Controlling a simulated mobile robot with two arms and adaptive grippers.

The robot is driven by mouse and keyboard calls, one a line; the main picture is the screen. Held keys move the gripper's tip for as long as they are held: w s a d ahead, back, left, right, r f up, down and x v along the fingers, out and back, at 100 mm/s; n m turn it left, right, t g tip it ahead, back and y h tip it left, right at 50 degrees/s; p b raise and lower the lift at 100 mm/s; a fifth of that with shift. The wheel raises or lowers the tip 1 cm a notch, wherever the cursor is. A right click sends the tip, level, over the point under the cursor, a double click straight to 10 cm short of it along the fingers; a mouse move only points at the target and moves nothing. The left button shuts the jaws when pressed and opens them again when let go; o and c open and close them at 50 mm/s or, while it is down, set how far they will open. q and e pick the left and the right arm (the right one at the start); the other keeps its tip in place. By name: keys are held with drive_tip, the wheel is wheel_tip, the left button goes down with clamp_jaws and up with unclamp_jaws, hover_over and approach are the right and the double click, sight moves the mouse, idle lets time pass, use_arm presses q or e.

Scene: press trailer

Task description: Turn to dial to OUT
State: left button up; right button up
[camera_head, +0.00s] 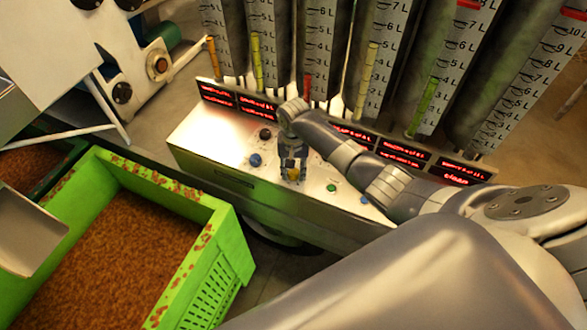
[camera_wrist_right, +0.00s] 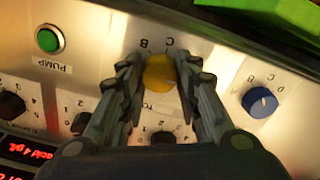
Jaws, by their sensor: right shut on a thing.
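The yellow dial (camera_wrist_right: 160,73) sits on the light metal control panel (camera_head: 215,145) and has the letters C and B beside it. My right gripper (camera_wrist_right: 158,82) is shut on the yellow dial, with one finger on each side of it. In the head view the right gripper (camera_head: 292,168) reaches down to the panel, and the yellow dial (camera_head: 293,175) shows at its tips. A label near the dial is partly covered by the fingers. I cannot read the word OUT or see the dial's pointer. My left gripper is not in view.
A blue dial (camera_wrist_right: 260,103) is close to one finger. A green button (camera_wrist_right: 48,40) labelled PUMP and black dials (camera_wrist_right: 12,104) are on the other side. Red displays (camera_head: 350,135) and tall gauges line the panel's back. A green crate (camera_head: 225,235) stands in front.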

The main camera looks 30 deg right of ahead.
sight(293, 172)
drive_tip(key=shift+w, duration=0.1)
drive_tip(key=o, duration=1.1)
drive_tip(key=shift+r, duration=0.1)
wheel_tip(293, 172, up, 12)
drive_tip(key=shift+f, duration=0.1)
